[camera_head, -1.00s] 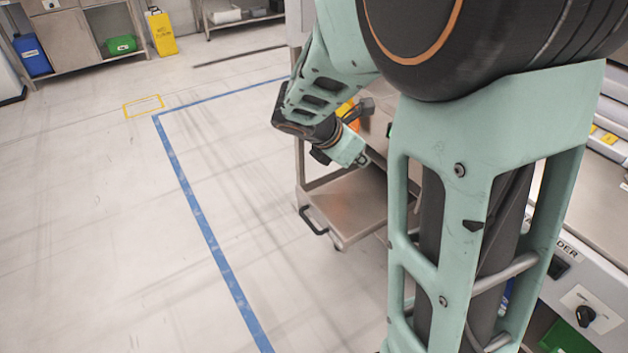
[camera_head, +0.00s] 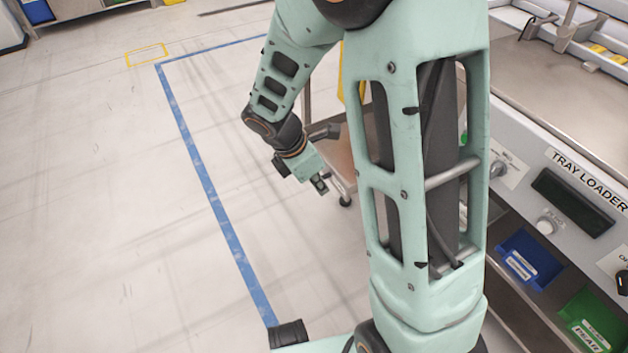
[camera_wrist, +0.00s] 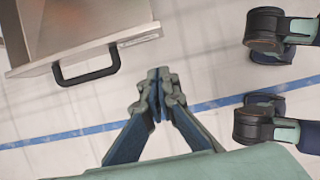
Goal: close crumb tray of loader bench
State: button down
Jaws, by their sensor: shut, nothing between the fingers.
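The crumb tray is a shallow metal tray (camera_wrist: 110,46) with a black bar handle (camera_wrist: 88,76) on its front, at the upper left of the wrist view. It stands pulled out, with part of its inside showing. In the head view the tray (camera_head: 338,153) is mostly hidden behind my arm, and its handle cannot be made out. My gripper (camera_wrist: 157,76) is shut and empty, to the right of the handle in the wrist view and apart from it. In the head view my gripper (camera_head: 320,184) hangs by the tray's front end.
The bench front labelled TRAY LOADER (camera_head: 585,180) is at the right, with knobs, a blue bin (camera_head: 522,260) and a green bin (camera_head: 592,320). Open floor with a blue line (camera_head: 205,205) lies to the left. My wheels show right in the wrist view.

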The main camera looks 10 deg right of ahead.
aim_at(337, 182)
jog(key=d, duration=0.1)
jog(key=w+d+f, duration=0.1)
jog(key=d, duration=0.1)
jog(key=d+b, duration=0.1)
jog(key=shift+w+d+f, duration=0.2)
jog(key=shift+f, duration=0.05)
jog(key=w+d+p, duration=0.2)
jog(key=d+p, duration=0.1)
jog(key=d, duration=0.4)
jog(key=w+d+p, duration=0.2)
jog(key=d+p, duration=0.2)
jog(key=d, duration=0.3)
jog(key=w+d+p, duration=0.3)
jog(key=d+p, duration=0.1)
jog(key=d, duration=0.4)
jog(key=shift+r, duration=0.1)
jog(key=shift+w+d, duration=0.25)
jog(key=shift+d, duration=0.15)
jog(key=shift+a, duration=0.1)
